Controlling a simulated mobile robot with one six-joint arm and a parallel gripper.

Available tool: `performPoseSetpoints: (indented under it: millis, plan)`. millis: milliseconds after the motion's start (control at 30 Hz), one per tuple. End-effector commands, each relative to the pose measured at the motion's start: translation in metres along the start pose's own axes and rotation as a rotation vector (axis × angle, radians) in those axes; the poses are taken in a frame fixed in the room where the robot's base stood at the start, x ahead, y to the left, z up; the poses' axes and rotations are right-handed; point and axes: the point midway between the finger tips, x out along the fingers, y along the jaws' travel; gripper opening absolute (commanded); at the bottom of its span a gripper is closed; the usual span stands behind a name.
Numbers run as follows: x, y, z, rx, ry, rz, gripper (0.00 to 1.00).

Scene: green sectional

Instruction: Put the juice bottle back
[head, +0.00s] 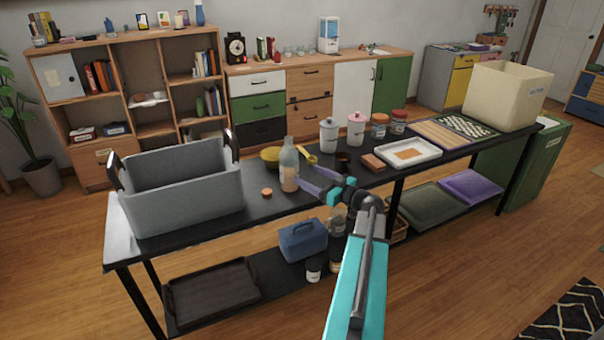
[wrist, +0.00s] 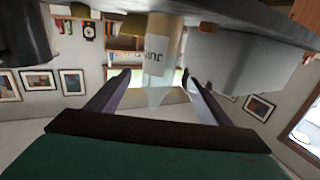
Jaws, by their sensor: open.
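The juice bottle (head: 289,170) is a pale, clear-looking bottle with a light label, upright on the black table just right of the grey bin. It also shows upside down in the wrist view (wrist: 163,48), where the label lettering is partly readable. My gripper (head: 303,180) is open, reaching in from the right at the bottle's side. In the wrist view, the two fingers of my gripper (wrist: 156,74) lie either side of the bottle's line, with the bottle ahead of and partly between the tips. I cannot tell whether either finger touches it.
The grey bin (head: 180,190) stands left of the bottle, and a small orange cap-like piece (head: 266,192) lies between them. A yellow-handled item (head: 306,154), white canister (head: 328,135) and pink canister (head: 355,130) stand behind. A white tray (head: 430,155) is farther right.

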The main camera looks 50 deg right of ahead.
Motion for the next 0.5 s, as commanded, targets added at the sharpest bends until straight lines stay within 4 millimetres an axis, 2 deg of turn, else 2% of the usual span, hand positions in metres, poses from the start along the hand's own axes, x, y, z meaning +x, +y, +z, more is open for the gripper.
performPoseSetpoints:
  millis: [33, 200, 500]
  plan:
    - [-0.009, -0.001, 0.0, 0.0, 0.0, 0.002, 0.73]
    - [-0.027, 0.0, 0.0, 0.0, 0.0, 0.001, 0.73]
    - [-0.035, 0.0, 0.0, 0.0, 0.0, 0.0, 0.73]
